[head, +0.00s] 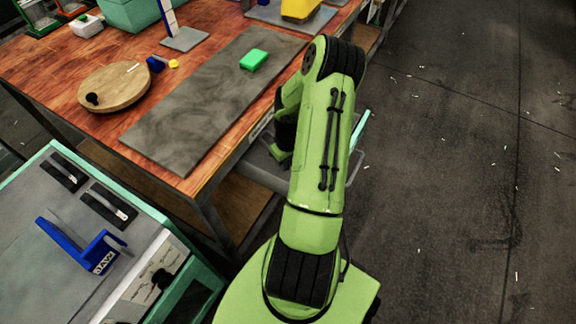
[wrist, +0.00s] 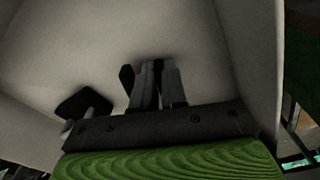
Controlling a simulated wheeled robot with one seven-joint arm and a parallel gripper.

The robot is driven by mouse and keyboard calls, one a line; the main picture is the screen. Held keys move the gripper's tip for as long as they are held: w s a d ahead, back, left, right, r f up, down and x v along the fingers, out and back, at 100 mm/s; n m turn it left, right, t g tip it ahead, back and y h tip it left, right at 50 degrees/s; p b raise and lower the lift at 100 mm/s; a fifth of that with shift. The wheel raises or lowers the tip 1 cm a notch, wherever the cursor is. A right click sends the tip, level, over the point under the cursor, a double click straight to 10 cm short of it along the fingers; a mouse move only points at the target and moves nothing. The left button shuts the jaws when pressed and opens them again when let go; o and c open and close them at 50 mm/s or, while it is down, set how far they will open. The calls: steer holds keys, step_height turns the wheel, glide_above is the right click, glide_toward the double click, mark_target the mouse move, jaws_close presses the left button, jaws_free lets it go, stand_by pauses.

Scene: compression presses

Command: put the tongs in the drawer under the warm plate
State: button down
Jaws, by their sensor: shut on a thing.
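In the wrist view my gripper (wrist: 156,88) is shut, with dark and grey narrow parts between and beside its fingers. I take the held thing to be the tongs, but their outline is mostly hidden. A black flat pad on a grey stem (wrist: 85,104) shows left of the fingers; I cannot tell whether it belongs to the tongs. The fingers point down into a pale, walled space that looks like the drawer's inside (wrist: 60,50). In the head view the drawer's grey rim (head: 262,172) sticks out under the table's edge. My arm hides the gripper there.
On the wooden table are a grey slab (head: 200,105) with a green block (head: 253,60), a round board (head: 115,88) and a blue tool with a yellow tip (head: 157,64). A grey-topped cabinet (head: 60,270) with a blue bracket stands at lower left.

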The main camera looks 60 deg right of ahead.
steer(key=shift+s+f, duration=0.25)
steer(key=shift+f, duration=0.25)
steer(key=shift+f, duration=0.1)
steer(key=shift+f, duration=0.15)
steer(key=c, duration=1.2)
jaws_free()
steer(key=shift+o, duration=0.2)
